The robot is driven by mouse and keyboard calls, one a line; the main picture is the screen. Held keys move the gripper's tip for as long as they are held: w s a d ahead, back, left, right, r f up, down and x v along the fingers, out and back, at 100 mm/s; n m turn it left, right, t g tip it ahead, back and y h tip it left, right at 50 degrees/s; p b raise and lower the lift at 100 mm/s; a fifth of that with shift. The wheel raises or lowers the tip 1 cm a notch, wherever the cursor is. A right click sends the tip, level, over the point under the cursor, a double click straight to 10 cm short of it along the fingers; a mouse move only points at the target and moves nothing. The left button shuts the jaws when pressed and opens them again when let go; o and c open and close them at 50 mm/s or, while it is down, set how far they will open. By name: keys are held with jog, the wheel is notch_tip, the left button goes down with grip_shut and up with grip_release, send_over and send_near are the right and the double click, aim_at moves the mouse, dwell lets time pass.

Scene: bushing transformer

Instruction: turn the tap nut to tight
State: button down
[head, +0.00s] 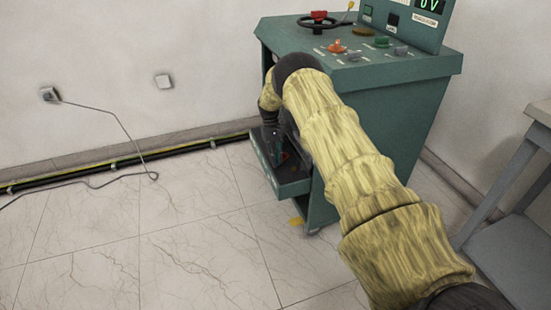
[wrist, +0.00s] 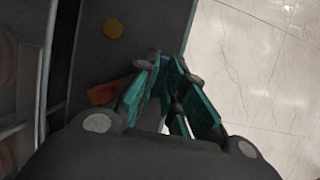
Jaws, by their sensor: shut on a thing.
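My gripper (head: 276,150) reaches down over the pulled-out lower tray (head: 293,188) of the green cabinet (head: 385,130). In the wrist view its teal fingers (wrist: 172,82) point away from the camera and come close together at the tips. They are shut on a small dark thing, mostly hidden between them. I cannot tell from these frames whether this is the tap nut. An orange piece (wrist: 101,94) lies just left of the fingers on the dark tray floor. A yellow disc (wrist: 113,28) lies farther up the tray, apart from the fingers.
A grey table (head: 515,165) stands at right. A cable (head: 125,133) hangs from the wall.

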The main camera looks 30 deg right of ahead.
jog(key=c, duration=1.5)
grip_release()
jog(key=shift+r, duration=0.1)
jog(key=v, duration=1.2)
